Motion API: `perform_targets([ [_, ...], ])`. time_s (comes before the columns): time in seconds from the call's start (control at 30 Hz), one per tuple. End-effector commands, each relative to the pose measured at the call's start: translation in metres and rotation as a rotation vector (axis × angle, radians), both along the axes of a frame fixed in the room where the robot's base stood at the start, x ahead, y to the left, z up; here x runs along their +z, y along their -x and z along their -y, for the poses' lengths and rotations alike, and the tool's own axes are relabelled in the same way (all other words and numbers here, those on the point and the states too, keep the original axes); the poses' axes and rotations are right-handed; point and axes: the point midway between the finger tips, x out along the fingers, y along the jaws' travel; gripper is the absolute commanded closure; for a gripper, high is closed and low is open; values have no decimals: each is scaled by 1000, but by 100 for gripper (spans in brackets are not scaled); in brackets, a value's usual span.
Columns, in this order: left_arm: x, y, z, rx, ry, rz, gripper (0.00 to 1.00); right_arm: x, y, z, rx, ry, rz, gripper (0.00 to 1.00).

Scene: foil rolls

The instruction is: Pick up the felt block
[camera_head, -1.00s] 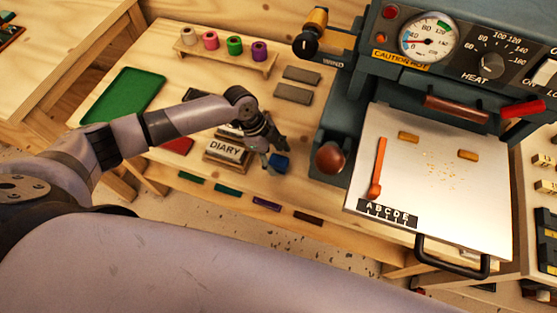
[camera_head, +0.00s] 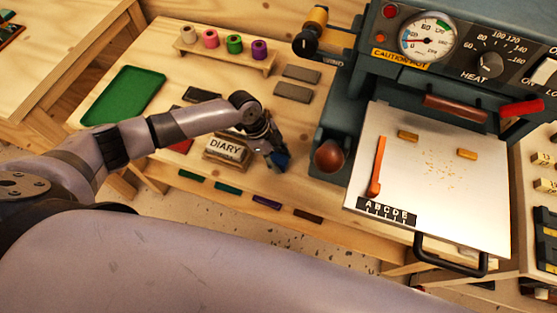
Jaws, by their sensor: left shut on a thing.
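The small dark blue block, which I take for the felt block (camera_head: 282,161), is on the wooden bench just right of the diary. My left gripper (camera_head: 277,153) reaches down over it from the left and is shut on it. The fingers hide part of the block. I cannot tell whether it touches the bench or is slightly raised. My right gripper is not in view.
A block marked DIARY (camera_head: 224,149) sits close left of the gripper. The machine's brown knob (camera_head: 329,156) is close on the right. Behind are grey bars (camera_head: 293,92) and a rack of colored rolls (camera_head: 225,52). A green tray (camera_head: 124,95) lies left.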

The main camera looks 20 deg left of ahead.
Motion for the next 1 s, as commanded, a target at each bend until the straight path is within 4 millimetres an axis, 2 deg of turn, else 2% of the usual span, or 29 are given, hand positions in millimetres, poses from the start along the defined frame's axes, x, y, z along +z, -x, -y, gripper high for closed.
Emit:
perform_targets([
  [0.2,0,0,0,0,0,1,91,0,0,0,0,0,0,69],
  [0.47,2,-1,0,-1,1,1,91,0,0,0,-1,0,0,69],
  [0.6,11,-1,0,0,1,2,91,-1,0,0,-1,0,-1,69],
  [0.77,38,-2,0,-1,2,6,91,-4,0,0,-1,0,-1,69],
  [1.0,110,-2,0,-3,1,9,91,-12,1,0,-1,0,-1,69],
])
